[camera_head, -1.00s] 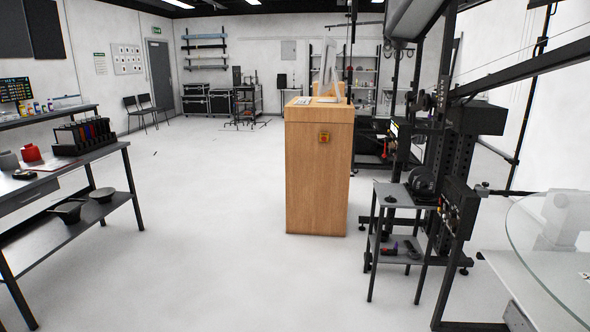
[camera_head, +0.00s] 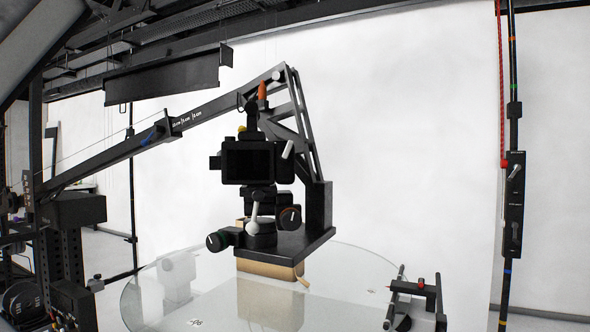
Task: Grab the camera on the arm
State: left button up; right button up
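The camera (camera_head: 249,161) is a black body with a dark rear screen facing me. It sits upright on a black tripod-style head with round knobs (camera_head: 290,217), on a dark platform (camera_head: 298,242) at the end of a long black arm (camera_head: 160,132). The arm comes in from the left and bends down at the right of the camera. A tan block shows under the platform. Neither of my grippers is in view.
A round glass turntable (camera_head: 345,300) lies below the camera. A black clamp-like fixture (camera_head: 418,291) is at its right edge. A black pole with a control box (camera_head: 514,195) stands at the right. A dark vertical frame (camera_head: 72,250) stands at the left.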

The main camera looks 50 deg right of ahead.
aim_at(252, 160)
jog(key=z, duration=1.45)
jog(key=i+j+z, duration=0.3)
jog(key=j+z, duration=0.15)
jog(key=i+j+z, duration=0.2)
jog(key=j, duration=0.2)
jog(key=j+z, duration=0.2)
jog(key=j, duration=0.15)
